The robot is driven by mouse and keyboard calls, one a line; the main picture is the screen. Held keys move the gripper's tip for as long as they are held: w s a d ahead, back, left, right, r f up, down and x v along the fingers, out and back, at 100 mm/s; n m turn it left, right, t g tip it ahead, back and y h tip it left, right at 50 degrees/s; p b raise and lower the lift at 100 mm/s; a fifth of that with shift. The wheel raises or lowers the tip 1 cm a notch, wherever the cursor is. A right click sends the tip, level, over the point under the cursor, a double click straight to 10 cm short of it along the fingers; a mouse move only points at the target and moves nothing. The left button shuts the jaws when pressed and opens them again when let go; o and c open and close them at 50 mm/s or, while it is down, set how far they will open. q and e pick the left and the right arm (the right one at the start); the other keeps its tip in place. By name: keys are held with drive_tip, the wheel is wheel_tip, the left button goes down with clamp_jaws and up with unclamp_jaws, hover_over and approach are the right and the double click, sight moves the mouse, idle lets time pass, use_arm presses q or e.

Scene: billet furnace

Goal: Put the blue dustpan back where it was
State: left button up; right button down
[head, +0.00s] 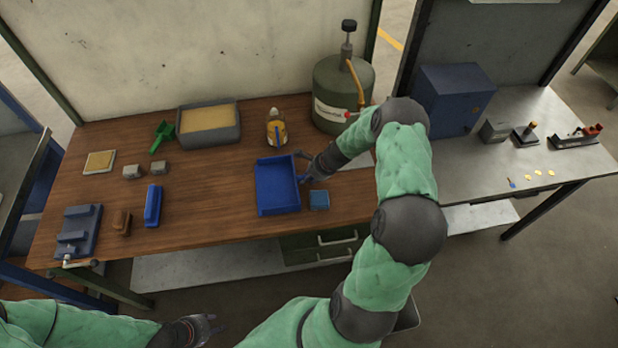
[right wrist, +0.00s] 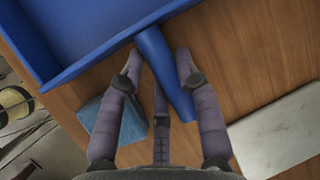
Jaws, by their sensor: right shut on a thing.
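The blue dustpan (head: 277,187) is on the wooden bench, right of its middle, with its open tray facing up. Whether it touches the bench or hangs just above it I cannot tell. My right gripper (head: 304,168) is at the pan's right side, shut on its handle. In the right wrist view the blue handle (right wrist: 153,48) runs between the fingers of the right gripper (right wrist: 158,75), and the pan (right wrist: 75,30) fills the upper left. My left gripper (head: 210,326) is low in the head view, in front of the bench and away from the dustpan; its finger opening is unclear.
A small blue block (head: 319,200) lies close beside the pan and the right gripper.

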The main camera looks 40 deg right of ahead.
drive_tip(key=c, duration=0.9)
unclamp_jaws()
drive_tip(key=shift+f, duration=0.1)
drive_tip(key=shift+r, duration=0.25)
drive_tip(key=p+v, duration=0.1)
drive_tip(key=v, duration=1)
drive_tip(key=shift+s+r, duration=0.2)
drive_tip(key=shift+r, duration=0.15)
